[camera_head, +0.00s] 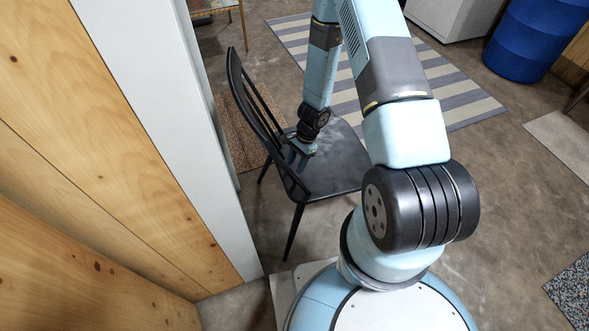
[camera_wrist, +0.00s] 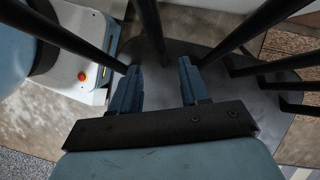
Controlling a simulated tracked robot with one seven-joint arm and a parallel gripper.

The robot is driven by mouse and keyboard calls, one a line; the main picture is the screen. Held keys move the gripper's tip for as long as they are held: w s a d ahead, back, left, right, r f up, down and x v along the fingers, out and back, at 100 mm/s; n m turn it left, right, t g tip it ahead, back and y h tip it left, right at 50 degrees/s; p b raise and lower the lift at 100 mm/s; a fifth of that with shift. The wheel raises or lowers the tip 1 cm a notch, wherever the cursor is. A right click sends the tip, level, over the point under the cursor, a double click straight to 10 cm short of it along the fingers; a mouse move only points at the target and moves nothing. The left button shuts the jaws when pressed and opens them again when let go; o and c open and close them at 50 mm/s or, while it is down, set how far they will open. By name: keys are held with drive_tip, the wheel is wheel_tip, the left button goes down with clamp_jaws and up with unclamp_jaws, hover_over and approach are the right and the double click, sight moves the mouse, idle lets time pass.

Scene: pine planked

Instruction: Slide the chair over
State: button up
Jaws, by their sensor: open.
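A black chair (camera_head: 336,168) with a spindle back stands upright on the floor, just right of the white wall edge. Its backrest is on the left side and its seat extends to the right. My gripper (camera_head: 304,146) is low over the seat, close to the backrest. In the wrist view, my gripper (camera_wrist: 160,75) has its two blue fingers apart with a gap between them. Dark spindles (camera_wrist: 150,28) cross around the fingers, and the grey seat (camera_wrist: 220,88) lies beyond. I cannot tell whether a finger touches a spindle.
A wood-panelled wall (camera_head: 90,150) with a white edge (camera_head: 165,110) stands close on the left. A brown mat (camera_head: 240,135) and a striped rug (camera_head: 455,85) lie behind the chair. A blue barrel (camera_head: 535,38) stands at the far right. Floor at right is mostly clear.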

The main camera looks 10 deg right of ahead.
drive_tip(key=v, duration=0.9)
drive_tip(key=shift+r, duration=0.2)
drive_tip(key=shift+w+r, duration=0.1)
drive_tip(key=shift+w, duration=0.05)
wheel_tip(320, 180, up, 31)
drive_tip(key=n+t, duration=0.3)
drive_tip(key=n, duration=0.3)
drive_tip(key=s+d+r+n+t+h, duration=0.2)
drive_tip(key=s+d+r+n, duration=0.1)
drive_tip(key=s+r, duration=0.7)
drive_tip(key=s+d+r+n+t+h, duration=0.1)
drive_tip(key=s+d+r+n+t, duration=0.2)
drive_tip(key=s+r, duration=0.7)
drive_tip(key=shift+s+d+r+h, duration=0.2)
drive_tip(key=shift+s+h, duration=0.2)
drive_tip(key=shift+s, duration=0.55)
